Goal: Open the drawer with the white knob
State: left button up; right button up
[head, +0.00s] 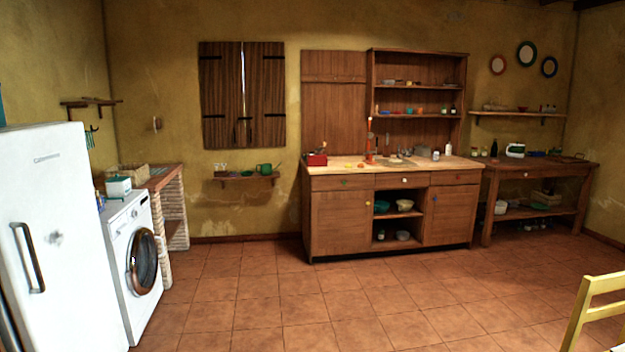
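A wooden kitchen cabinet (340,221) stands against the back wall, right of the picture's middle. Its top row has three drawer fronts. The middle drawer (388,183) has a small white knob (404,180) and looks closed. The left drawer (328,184) has a small dark or greenish knob. The table at the right also has a drawer (540,174) with a small pale knob, too small to judge its colour well. Neither of my grippers shows in the head view.
A wide tiled floor (285,301) lies clear before the cabinet. A white fridge (60,230) and a washing machine (133,262) stand at the left. A yellow chair (592,306) is at the lower right. Open shelves (415,219) with bowls sit below the middle drawer.

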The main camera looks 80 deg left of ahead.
aim_at(392, 178)
jog(key=u, duration=2.1)
jog(key=i+l+z, duration=0.1)
jog(key=i+z, duration=0.35)
jog(key=i, duration=5.05)
jog(key=i+u, duration=0.2)
jog(key=i, duration=0.3)
jog(key=i+l+u, duration=0.2)
jog(key=i, duration=0.35)
